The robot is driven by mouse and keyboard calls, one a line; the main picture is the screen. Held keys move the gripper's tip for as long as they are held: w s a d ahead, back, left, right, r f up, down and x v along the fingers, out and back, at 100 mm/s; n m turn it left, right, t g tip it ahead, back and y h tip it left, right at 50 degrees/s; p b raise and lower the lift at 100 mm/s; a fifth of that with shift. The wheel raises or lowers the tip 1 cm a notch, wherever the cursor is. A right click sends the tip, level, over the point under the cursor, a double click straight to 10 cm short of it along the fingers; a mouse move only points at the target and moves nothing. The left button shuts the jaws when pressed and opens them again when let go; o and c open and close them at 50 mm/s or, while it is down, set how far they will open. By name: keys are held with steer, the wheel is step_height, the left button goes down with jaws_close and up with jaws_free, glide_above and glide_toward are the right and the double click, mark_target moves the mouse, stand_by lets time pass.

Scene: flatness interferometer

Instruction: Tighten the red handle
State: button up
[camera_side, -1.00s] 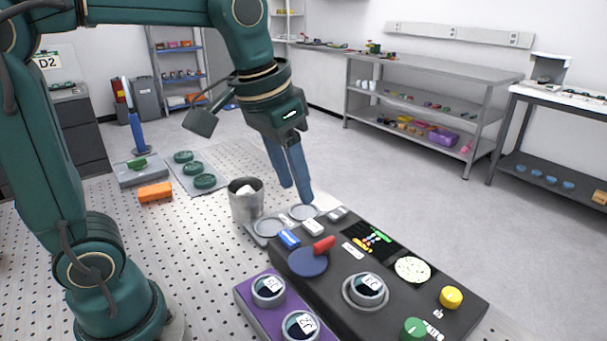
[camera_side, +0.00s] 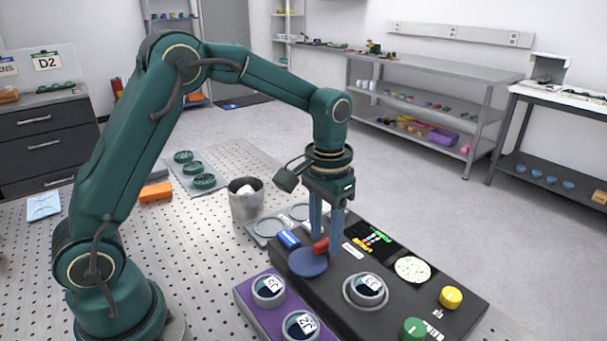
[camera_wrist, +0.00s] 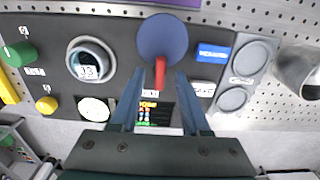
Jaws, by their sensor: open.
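The red handle (camera_side: 321,246) sticks out from a round blue disc (camera_side: 307,263) on the dark instrument panel. In the wrist view the red handle (camera_wrist: 160,72) points from the blue disc (camera_wrist: 162,36) toward my gripper. My gripper (camera_side: 328,250) points down at the handle, with its blue fingers on either side of it. In the wrist view my gripper (camera_wrist: 160,75) is open, and the handle's end lies between the fingertips with gaps on both sides. I cannot tell whether the fingertips reach below the handle's top.
A labelled round part (camera_side: 366,289) sits in the panel (camera_side: 445,322), near a yellow knob (camera_side: 451,298) and a green knob (camera_side: 413,328). A purple block (camera_side: 256,311) holds similar parts in front. A metal cup (camera_side: 245,204) stands behind left; an orange block (camera_side: 155,192) lies farther left.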

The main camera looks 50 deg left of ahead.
steer(key=shift+f, duration=0.3)
jaws_close()
steer(key=shift+r, duration=0.1)
stand_by(1.2)
